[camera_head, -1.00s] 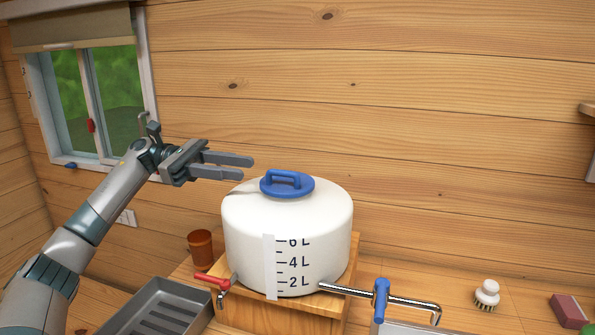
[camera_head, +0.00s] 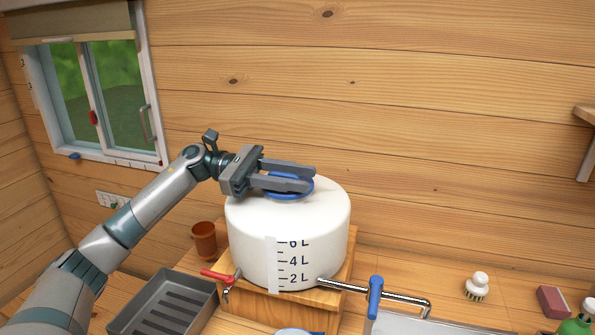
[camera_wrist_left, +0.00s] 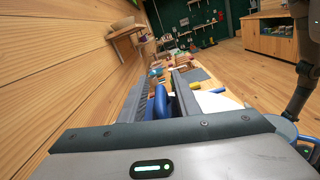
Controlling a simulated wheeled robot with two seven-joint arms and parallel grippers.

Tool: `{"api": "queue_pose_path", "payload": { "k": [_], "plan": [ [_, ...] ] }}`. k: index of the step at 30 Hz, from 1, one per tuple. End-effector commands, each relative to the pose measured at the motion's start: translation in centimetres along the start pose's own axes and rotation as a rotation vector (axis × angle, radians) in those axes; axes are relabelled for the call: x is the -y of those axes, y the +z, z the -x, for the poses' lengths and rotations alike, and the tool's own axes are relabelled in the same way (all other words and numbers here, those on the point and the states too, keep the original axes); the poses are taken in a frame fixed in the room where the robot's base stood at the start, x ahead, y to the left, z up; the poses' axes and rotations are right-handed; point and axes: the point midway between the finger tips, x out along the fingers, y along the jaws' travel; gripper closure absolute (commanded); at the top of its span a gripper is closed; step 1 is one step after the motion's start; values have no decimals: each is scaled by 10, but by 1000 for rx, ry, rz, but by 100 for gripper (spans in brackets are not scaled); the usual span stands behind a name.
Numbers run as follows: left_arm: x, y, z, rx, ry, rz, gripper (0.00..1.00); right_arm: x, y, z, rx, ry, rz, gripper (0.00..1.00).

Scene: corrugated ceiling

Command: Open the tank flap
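The white tank (camera_head: 310,225) stands upright on a wooden block with its blue flap (camera_head: 289,197) lying closed on top. My left gripper (camera_head: 312,178) is over the flap, its two fingers spread and reaching across it from the left. The fingers cover most of the flap's handle in the head view. In the left wrist view the blue handle (camera_wrist_left: 163,102) stands between the fingers, which are apart; whether either finger touches it I cannot tell. My right gripper is not in view.
A red-handled tap (camera_head: 216,275) and a pipe with a blue lever (camera_head: 375,295) stick out from the tank's base. A brown cup (camera_head: 203,240) and a grey tray (camera_head: 140,316) are at left. A brush (camera_head: 477,287) and a reddish block (camera_head: 552,302) lie at right.

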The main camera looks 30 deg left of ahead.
Motion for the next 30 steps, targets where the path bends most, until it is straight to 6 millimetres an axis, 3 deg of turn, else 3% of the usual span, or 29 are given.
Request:
{"api": "queue_pose_path", "payload": {
  "k": [9, 10, 13, 14, 30],
  "plan": [
    [0, 0, -2, 0, 0, 0, 70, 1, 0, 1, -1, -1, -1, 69],
    [0, 0, -2, 0, 0, 0, 73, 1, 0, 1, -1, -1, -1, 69],
    [0, 0, -2, 0, 0, 0, 97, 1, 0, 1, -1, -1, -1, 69],
    [0, 0, -2, 0, 0, 0, 100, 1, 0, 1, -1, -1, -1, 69],
    [-4, 5, -2, -1, 1, 63, 100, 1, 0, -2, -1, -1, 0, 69]
  ]
}}
